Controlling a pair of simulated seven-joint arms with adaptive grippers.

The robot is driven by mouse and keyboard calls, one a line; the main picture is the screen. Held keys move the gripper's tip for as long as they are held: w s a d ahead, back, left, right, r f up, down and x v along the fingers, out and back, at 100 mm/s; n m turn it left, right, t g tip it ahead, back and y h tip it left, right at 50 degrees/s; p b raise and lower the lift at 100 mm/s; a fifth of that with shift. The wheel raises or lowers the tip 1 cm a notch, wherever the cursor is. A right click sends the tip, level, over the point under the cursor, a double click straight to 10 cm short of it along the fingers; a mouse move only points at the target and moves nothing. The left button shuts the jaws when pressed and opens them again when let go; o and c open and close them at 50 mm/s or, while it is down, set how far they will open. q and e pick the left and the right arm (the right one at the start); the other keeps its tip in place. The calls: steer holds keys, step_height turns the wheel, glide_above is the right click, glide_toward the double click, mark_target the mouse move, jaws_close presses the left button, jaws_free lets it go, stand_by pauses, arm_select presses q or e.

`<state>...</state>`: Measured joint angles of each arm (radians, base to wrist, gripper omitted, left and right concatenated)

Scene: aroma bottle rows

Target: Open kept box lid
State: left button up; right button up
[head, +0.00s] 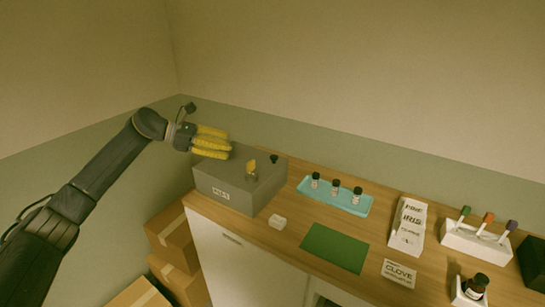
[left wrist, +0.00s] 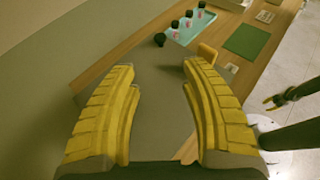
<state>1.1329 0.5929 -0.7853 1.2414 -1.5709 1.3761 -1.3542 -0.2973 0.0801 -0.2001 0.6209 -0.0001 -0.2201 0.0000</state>
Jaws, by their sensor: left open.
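The grey box (head: 223,192) stands at the left end of the wooden counter, with a white label on its front whose print is hard to read. Its lid is down, and a small yellow-orange tab (head: 252,166) stands up on top. My left gripper (head: 229,151) has yellow fingers and is open and empty, above the far left part of the lid. In the left wrist view the grey lid (left wrist: 160,95) lies between the spread fingers, with the tab (left wrist: 207,52) beyond the right fingertip. My right gripper (left wrist: 271,103) shows small at the right of that view; its jaw state is unclear.
A blue tray (head: 335,198) holds dark-capped bottles. A green mat (head: 335,248), small white block (head: 277,222), label stand (head: 408,228), clove card (head: 399,272) and marker holder (head: 475,243) stand rightward. Cardboard boxes (head: 172,240) sit on the floor at left.

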mark_target(273, 156)
arm_select(q)
steer(key=x, duration=1.6)
steer(key=shift+d, duration=0.15)
jaws_close()
steer(key=shift+r, duration=0.15)
stand_by(0.5)
